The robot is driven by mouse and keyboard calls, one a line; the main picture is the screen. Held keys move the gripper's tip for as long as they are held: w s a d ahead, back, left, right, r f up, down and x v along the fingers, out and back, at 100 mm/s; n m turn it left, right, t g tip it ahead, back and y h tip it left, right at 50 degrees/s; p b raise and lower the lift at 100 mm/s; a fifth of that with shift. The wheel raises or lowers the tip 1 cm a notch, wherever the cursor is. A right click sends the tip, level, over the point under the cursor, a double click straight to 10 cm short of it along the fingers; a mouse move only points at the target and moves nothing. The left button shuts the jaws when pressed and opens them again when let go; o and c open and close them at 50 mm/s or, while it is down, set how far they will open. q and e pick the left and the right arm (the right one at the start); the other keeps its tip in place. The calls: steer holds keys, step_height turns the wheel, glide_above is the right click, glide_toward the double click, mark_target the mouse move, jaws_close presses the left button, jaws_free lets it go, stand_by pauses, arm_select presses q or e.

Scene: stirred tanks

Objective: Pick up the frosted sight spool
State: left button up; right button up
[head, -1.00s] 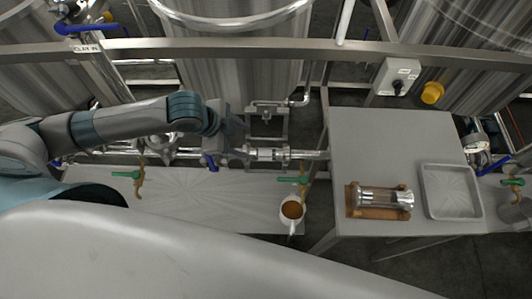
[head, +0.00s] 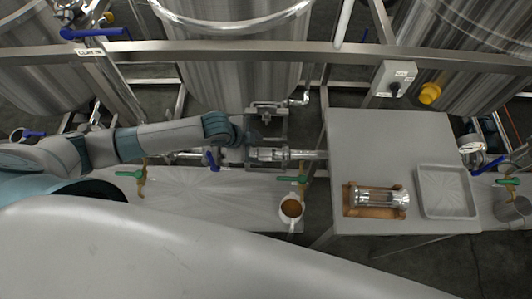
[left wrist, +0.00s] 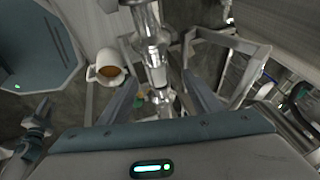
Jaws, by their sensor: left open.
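The frosted sight spool (head: 268,154), a pale cylinder with shiny metal ends, sits in line with the horizontal pipe below the middle tank. In the left wrist view the spool (left wrist: 156,72) runs between my two fingers, its whitish section showing. My left gripper (head: 272,153) is at the spool, with its fingers apart on either side of it. It also shows in the left wrist view (left wrist: 160,88), open; I cannot tell whether either finger touches the spool. My right gripper is not in view.
A clearer metal-ended spool (head: 380,197) lies on a wooden cradle (head: 352,208) on the grey table (head: 390,135), beside an empty tray (head: 446,190). A mug (head: 291,209) of brown liquid stands under a green-handled valve (head: 292,180). A rail (head: 220,49) crosses behind the arm.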

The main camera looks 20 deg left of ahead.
mark_target(263, 153)
arm_select(q)
steer(key=shift+d+f, duration=0.1)
steer(key=shift+f, duration=0.05)
steer(key=shift+w+d+f+p, duration=0.15)
steer(key=shift+d+f+p, duration=0.2)
steer(key=shift+f+p, duration=0.3)
steer(key=shift+p+x, duration=0.3)
steer(key=shift+x, duration=0.65)
steer(key=shift+w+d+f, duration=0.2)
steer(key=shift+f, duration=0.45)
jaws_close()
steer(key=shift+r, duration=0.1)
